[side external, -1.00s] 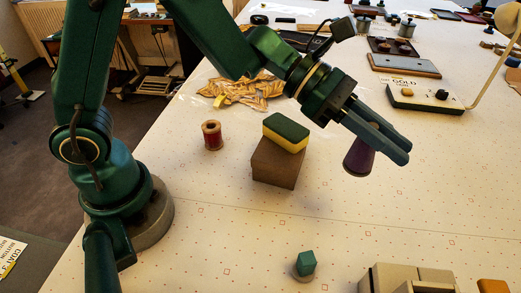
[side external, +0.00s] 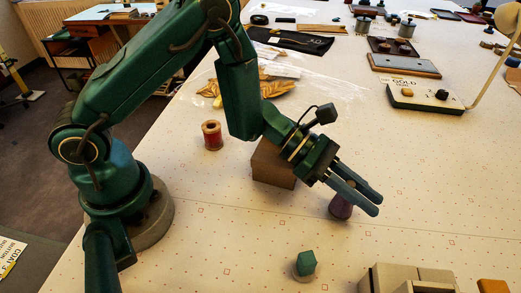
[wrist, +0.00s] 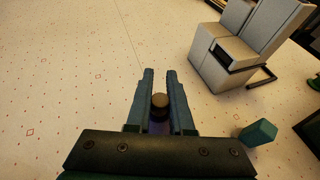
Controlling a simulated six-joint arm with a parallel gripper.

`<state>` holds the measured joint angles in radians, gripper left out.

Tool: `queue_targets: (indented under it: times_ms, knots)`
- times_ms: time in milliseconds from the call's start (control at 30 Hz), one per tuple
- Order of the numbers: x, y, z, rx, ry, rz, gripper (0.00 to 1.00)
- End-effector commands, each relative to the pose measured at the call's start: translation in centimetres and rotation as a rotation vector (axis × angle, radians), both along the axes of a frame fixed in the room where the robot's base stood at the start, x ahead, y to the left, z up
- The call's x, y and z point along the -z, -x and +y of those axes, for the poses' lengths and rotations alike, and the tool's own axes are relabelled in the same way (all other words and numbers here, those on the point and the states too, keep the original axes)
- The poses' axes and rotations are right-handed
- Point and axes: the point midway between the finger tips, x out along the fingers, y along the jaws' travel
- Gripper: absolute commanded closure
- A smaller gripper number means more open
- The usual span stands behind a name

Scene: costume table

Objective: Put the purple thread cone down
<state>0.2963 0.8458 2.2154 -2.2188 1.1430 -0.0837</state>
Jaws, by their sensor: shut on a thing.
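The purple thread cone (side external: 341,207) is held between the fingers of my gripper (side external: 377,205), right of the brown block. It hangs low over the white dotted table; I cannot tell whether its base touches the surface. In the wrist view my gripper (wrist: 160,72) is closed around the cone, whose dark round top (wrist: 160,100) shows between the two fingers. Part of the cone is hidden by the fingers.
A brown block (side external: 271,165) stands under my wrist. A red thread spool (side external: 212,135) is left of it. A green block (side external: 306,263) on a round grey base and a beige box-like object (side external: 405,280) are in front. Table right of my gripper is clear.

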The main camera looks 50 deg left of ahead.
Motion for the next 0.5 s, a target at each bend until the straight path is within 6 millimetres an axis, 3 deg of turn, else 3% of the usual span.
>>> queue_targets:
  times_ms: [433, 467, 500]
  knots:
    - [0.8, -0.01, 0.0, -0.001, 0.0, 0.0, 1.0]
    - [0.79, -0.01, 0.01, -0.001, 0.0, 0.0, 0.72]
    - [0.77, -0.01, 0.0, -0.001, 0.0, 0.0, 0.57]
